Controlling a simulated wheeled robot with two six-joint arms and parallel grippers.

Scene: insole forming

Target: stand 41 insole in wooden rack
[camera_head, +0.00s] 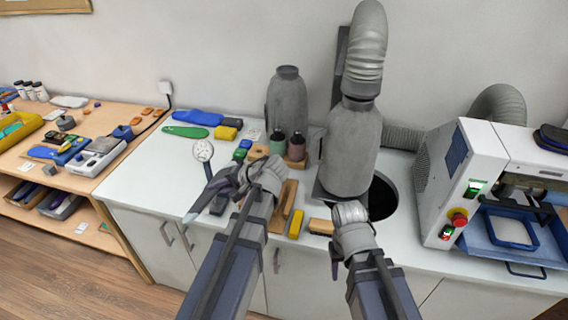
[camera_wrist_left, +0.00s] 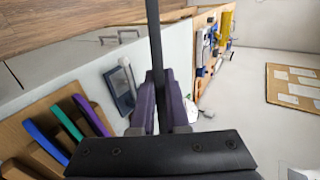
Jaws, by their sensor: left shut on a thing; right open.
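My left gripper (camera_head: 226,182) is shut on a thin dark insole, held above the white counter. In the left wrist view the insole (camera_wrist_left: 153,38) shows edge-on, rising from between the fingers (camera_wrist_left: 155,100). No size mark on it can be read. The wooden rack (camera_wrist_left: 40,112) is at the left of that view, with blue, green and purple insoles standing in its slots, beside and apart from the gripper. In the head view my left gripper and arm hide most of that area. My right gripper (camera_head: 345,207) is open and empty near the counter's front.
A blue insole (camera_head: 197,117) and a green insole (camera_head: 185,131) lie at the counter's back left. A yellow block (camera_head: 296,223) lies near the front. A grey duct hood (camera_head: 350,150) and a white machine (camera_head: 465,180) stand to the right.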

